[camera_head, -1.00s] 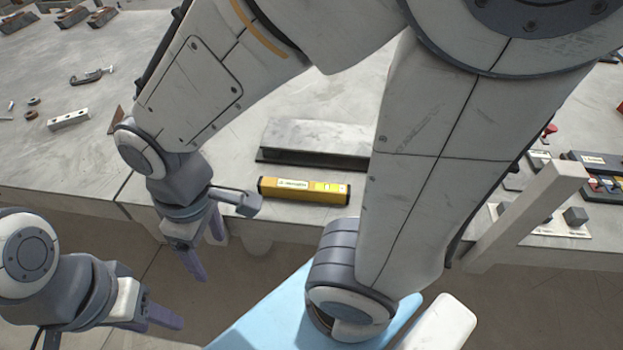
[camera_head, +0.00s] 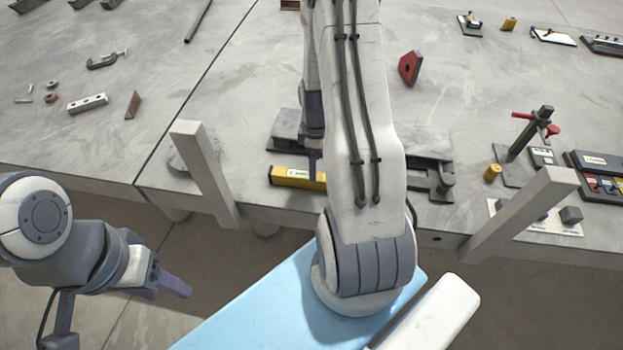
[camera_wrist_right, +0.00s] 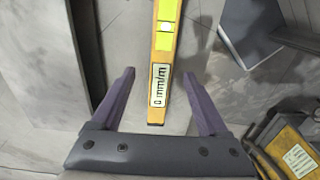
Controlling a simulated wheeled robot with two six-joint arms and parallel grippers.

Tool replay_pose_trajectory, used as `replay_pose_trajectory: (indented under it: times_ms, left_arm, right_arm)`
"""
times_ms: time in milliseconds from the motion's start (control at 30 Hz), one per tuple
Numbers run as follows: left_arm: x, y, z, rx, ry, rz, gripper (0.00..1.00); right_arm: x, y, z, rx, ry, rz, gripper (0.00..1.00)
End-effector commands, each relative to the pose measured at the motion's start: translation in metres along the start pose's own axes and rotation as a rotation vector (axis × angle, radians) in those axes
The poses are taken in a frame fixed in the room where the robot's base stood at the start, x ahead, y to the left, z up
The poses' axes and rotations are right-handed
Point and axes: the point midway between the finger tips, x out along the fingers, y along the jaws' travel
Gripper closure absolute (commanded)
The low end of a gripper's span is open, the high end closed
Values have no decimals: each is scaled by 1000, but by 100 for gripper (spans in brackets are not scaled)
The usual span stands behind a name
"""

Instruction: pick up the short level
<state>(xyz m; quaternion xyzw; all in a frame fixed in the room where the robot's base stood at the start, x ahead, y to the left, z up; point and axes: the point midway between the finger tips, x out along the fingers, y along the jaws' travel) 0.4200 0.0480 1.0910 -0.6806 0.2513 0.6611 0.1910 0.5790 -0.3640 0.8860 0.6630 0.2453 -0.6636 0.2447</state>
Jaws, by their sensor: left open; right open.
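The short level is a yellow bar (camera_head: 290,176) near the front edge of the table, its right part hidden behind my right arm. In the right wrist view the yellow level (camera_wrist_right: 160,95) runs lengthwise between the fingers, with its vial and "mm/m" label showing. My right gripper (camera_wrist_right: 158,78) is open, one finger on each side of the bar with gaps. In the head view the right gripper (camera_head: 313,165) is mostly hidden by its arm, with one purple finger seen at the level. My left gripper (camera_head: 170,283) is open and empty, off the table's front.
A grey steel piece (camera_head: 286,124) lies just behind the level, partly hidden by my arm. Slanted posts (camera_head: 205,170) (camera_head: 520,215) stand at the table's front edge. A stand with a red clamp (camera_head: 530,130) is to the right. The left table (camera_head: 80,145) has clear space.

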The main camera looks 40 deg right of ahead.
Motion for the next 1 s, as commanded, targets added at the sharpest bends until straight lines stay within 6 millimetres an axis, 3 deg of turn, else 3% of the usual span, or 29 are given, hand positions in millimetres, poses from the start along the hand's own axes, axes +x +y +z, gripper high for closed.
replay_pose_trajectory:
  times_ms: [267,533,867,1000]
  left_arm:
    - [-6,0,0,0,0,0,50]
    - [-14,1,-1,0,0,0,50]
    - [-14,1,-1,0,0,0,50]
    - [-14,1,-1,0,0,0,50]
  right_arm:
    - [21,-2,-3,-2,-1,-3,22]
    - [56,-3,-7,1,-1,-2,22]
    - [63,-2,-7,1,1,1,22]
    - [63,-2,-7,1,1,1,76]
